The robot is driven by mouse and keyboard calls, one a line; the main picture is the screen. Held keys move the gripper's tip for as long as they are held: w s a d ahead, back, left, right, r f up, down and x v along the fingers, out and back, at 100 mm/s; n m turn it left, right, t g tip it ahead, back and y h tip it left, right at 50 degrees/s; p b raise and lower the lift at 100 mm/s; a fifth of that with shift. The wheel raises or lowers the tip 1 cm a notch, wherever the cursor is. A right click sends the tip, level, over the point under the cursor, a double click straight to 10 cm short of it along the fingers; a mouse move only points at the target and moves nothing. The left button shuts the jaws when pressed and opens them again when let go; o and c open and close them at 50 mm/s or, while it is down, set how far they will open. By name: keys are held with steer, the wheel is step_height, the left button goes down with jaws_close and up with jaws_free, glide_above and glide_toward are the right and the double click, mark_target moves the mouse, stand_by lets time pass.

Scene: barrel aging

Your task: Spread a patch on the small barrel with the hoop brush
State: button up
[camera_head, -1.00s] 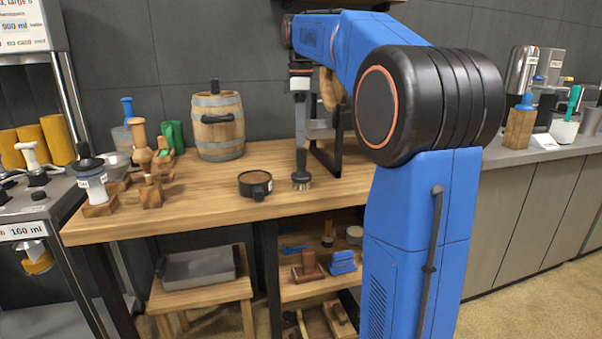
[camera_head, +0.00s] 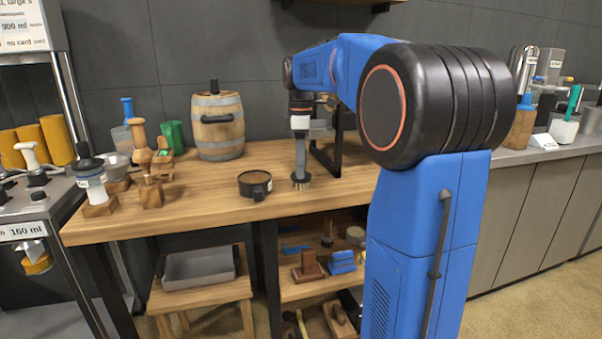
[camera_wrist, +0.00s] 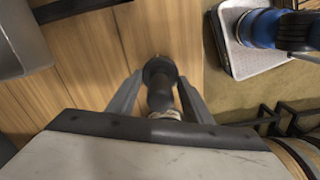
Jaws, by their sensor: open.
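The small barrel (camera_head: 218,130), wooden with grey hoops and a dark handle on its front, stands upright at the back of the wooden table. The hoop brush (camera_head: 301,184) stands bristles down near the table's front edge. My gripper (camera_head: 300,165) points straight down over it. In the wrist view the brush's dark handle (camera_wrist: 160,98) is between the two fingers of my open gripper (camera_wrist: 158,95). Contact with the fingers cannot be told. A round dark pot (camera_head: 255,184) with brown contents and a label is left of the brush.
A black stand (camera_head: 335,150) is close behind and right of my gripper. Wooden tools and a labelled jar (camera_head: 92,186) stand on the table's left. The table (camera_head: 215,190) between the pot and those tools is clear.

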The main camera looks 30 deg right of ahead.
steer(key=shift+r, duration=0.15)
stand_by(0.4)
steer(key=shift+r, duration=0.75)
jaws_close()
steer(key=shift+r, duration=3.5)
